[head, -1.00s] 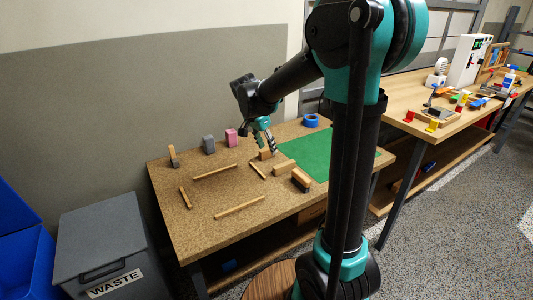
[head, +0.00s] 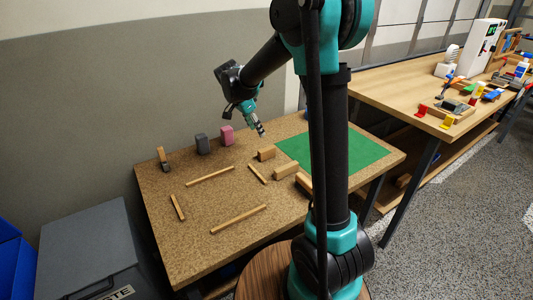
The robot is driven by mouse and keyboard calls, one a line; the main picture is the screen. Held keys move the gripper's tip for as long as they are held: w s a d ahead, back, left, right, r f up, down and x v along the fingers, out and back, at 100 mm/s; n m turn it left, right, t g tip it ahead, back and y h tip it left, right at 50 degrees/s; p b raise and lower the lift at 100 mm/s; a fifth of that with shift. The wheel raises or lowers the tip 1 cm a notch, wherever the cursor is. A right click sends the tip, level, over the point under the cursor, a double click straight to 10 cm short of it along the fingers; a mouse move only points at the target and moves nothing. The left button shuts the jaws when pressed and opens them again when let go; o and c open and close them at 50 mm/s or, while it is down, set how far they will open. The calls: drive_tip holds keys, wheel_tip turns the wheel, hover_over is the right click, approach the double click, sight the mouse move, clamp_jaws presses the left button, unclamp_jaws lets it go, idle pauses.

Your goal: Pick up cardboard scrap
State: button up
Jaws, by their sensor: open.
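My gripper (head: 259,130) is open and empty, pointing down and right above the cork-brown workbench (head: 190,243). It is in the air, right of the pink block (head: 226,135) and above a tan block (head: 266,154). I see no piece that I can clearly tell is the cardboard scrap. Another tan block (head: 285,171) lies nearer, and a third tan piece (head: 304,183) is partly hidden behind my arm. Thin tan strips lie on the bench: one at the back (head: 210,176), one in front (head: 239,219), one at the left (head: 177,207) and one near the blocks (head: 257,173).
A grey block (head: 202,143) and an upright tan-and-dark piece (head: 163,158) stand at the back. A green mat (head: 350,158) covers the bench's right part. A grey waste bin (head: 85,245) stands front left beside a blue bin (head: 15,265). A second table (head: 385,95) is at right.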

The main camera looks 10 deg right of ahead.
hover_over(267, 149)
drive_tip(key=a, duration=0.2)
wheel_tip(267, 149, down, 7)
drive_tip(key=shift+s, duration=0.1)
drive_tip(key=shift+x, duration=2.95)
drive_tip(key=shift+s, duration=0.15)
drive_tip(key=c, duration=0.9)
